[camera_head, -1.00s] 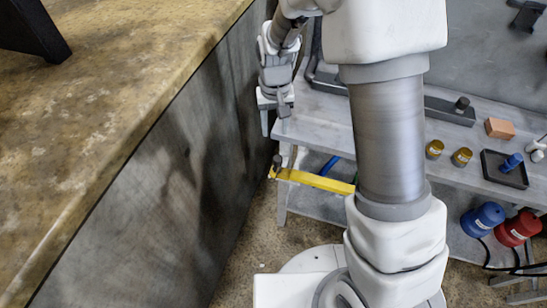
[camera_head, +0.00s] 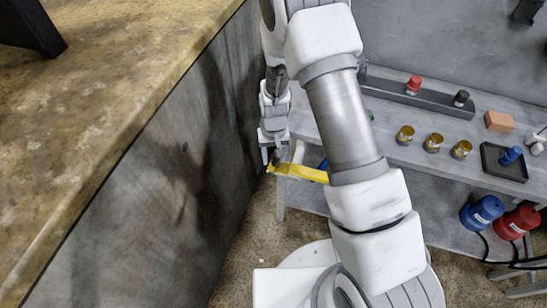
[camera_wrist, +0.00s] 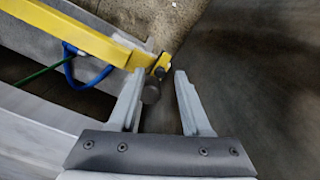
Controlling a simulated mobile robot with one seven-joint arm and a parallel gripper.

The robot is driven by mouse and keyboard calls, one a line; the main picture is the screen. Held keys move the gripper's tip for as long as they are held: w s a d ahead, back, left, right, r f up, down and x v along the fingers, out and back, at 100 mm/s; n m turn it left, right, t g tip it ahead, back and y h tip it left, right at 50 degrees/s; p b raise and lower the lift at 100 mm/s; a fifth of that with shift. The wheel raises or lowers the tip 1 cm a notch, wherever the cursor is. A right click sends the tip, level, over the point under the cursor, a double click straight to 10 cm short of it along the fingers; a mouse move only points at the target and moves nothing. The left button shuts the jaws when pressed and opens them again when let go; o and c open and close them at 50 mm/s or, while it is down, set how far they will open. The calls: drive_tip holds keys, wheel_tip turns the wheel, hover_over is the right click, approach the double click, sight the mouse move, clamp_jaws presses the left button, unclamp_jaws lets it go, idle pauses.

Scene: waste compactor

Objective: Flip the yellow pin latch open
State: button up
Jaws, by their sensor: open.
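The yellow pin latch (camera_head: 300,173) is a flat yellow bar in front of the grey bench, with its left end by the dark panel and its right part hidden behind my arm. In the wrist view the yellow bar (camera_wrist: 85,38) runs from the upper left to an end with a dark round pin or knob (camera_wrist: 151,93). My gripper (camera_head: 271,160) is at the bar's left end. In the wrist view my open gripper (camera_wrist: 158,80) has the knob between its fingers, close to the left finger; I cannot tell if they touch.
The grey bench (camera_head: 420,150) holds several gold cylinders (camera_head: 433,142), an orange block (camera_head: 499,122) and a black tray (camera_head: 490,170). Blue (camera_head: 482,213) and red (camera_head: 518,224) canisters stand below. A dark panel (camera_head: 170,170) under the stone counter (camera_head: 95,110) lies close left of my gripper.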

drive_tip(key=shift+f, duration=0.4)
clamp_jaws()
